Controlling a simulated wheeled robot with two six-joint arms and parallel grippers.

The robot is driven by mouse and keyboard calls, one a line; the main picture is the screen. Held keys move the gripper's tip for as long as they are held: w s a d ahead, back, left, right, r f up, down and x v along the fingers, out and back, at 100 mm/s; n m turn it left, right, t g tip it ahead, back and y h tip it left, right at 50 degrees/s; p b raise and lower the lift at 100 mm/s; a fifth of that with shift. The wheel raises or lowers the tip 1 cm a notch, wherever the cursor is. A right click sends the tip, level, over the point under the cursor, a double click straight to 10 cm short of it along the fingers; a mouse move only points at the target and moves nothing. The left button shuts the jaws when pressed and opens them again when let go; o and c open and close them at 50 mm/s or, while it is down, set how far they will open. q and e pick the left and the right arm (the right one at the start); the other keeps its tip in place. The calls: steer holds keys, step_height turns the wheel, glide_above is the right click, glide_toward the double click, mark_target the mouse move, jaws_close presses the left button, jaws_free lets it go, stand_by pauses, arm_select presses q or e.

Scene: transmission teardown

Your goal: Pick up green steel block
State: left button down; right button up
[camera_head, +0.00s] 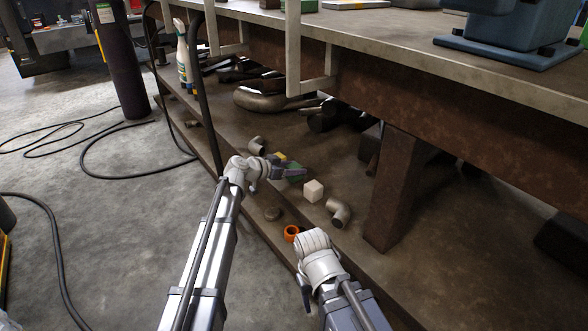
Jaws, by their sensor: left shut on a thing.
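The green steel block (295,174) shows as a small green patch at the end of my left gripper (288,170), over the lower shelf of the workbench. My left gripper is shut on it, and the dark fingers hide part of it. I cannot tell how far it is above the shelf. My right arm comes in from the bottom, with its pale wrist near the shelf's front edge. The fingers of my right gripper cannot be made out.
On the shelf (350,255) lie a white cube (313,190), a pipe elbow (339,212), an orange ring (291,233), a dark round piece (272,214) and a yellow piece (280,157). Another elbow (256,145) lies behind. A bench leg (397,190) stands right.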

mark_target(294, 166)
arm_select(q)
step_height(294, 166, up, 9)
steer(key=p, duration=0.8)
steer(key=shift+f, duration=0.1)
